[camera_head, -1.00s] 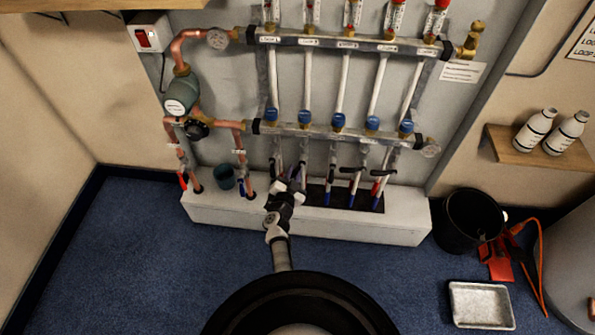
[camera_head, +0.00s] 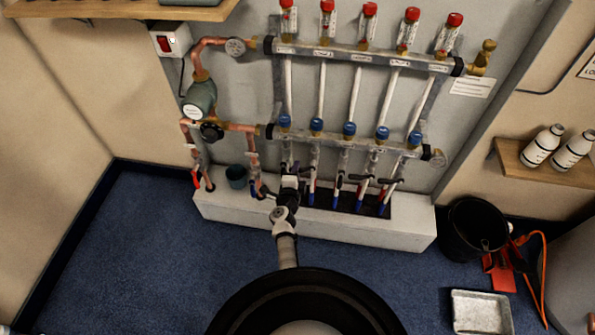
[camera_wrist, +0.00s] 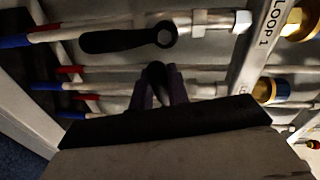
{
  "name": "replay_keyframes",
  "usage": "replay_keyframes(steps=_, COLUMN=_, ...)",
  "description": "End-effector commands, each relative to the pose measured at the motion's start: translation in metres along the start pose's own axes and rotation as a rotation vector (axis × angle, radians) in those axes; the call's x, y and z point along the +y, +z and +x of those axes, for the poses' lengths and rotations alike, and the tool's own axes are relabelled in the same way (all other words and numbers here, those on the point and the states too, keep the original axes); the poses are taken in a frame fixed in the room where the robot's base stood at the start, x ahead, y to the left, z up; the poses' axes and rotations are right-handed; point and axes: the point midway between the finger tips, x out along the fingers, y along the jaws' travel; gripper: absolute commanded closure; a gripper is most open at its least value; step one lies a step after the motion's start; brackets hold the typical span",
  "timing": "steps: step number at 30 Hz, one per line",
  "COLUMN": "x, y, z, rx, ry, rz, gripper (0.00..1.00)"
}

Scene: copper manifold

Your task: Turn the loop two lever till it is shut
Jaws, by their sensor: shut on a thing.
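My gripper (camera_head: 290,184) is low at the left part of the manifold, under the lower bar (camera_head: 335,139). In the wrist view its dark fingers (camera_wrist: 160,90) are closed around a small black lever (camera_wrist: 157,70), which I take to be the loop two lever. Only its rounded end shows; the fingers and gripper body hide the rest, and its angle cannot be told. Beside it, another black lever (camera_wrist: 125,39) lies along its pipe, apart from the fingers. A label reading LOOP 1 (camera_wrist: 270,22) is on the bar at the right of the wrist view.
More black levers (camera_head: 390,181) stand close to the right of my gripper. A white plinth (camera_head: 330,229) runs below. A black bucket (camera_head: 474,228) stands right; blue floor (camera_head: 140,240) is clear at left.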

Motion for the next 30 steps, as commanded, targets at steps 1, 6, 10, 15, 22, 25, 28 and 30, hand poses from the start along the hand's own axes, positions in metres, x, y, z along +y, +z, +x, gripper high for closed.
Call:
replay_keyframes(steps=1, x=-0.0014, y=0.0, z=-0.0011, rx=-0.005, ry=0.001, rz=0.029, gripper=1.0)
replay_keyframes(steps=6, x=-0.0055, y=-0.0003, z=-0.0018, rx=-0.017, ry=0.002, rz=0.115, gripper=1.0)
replay_keyframes(steps=10, x=-0.0072, y=-0.0007, z=-0.0021, rx=-0.023, ry=0.002, rz=0.156, gripper=1.0)
replay_keyframes(steps=15, x=-0.0086, y=-0.0008, z=-0.0022, rx=-0.027, ry=0.002, rz=0.185, gripper=1.0)
replay_keyframes(steps=22, x=-0.0097, y=-0.0008, z=-0.0021, rx=-0.028, ry=0.001, rz=0.193, gripper=1.0)
replay_keyframes(steps=25, x=-0.0101, y=-0.0008, z=-0.0021, rx=-0.028, ry=0.0, rz=0.193, gripper=1.0)
replay_keyframes(steps=28, x=-0.0104, y=-0.0009, z=-0.002, rx=-0.028, ry=-0.001, rz=0.192, gripper=0.81)
replay_keyframes(steps=30, x=-0.0105, y=-0.0009, z=-0.0019, rx=-0.027, ry=-0.001, rz=0.191, gripper=0.72)
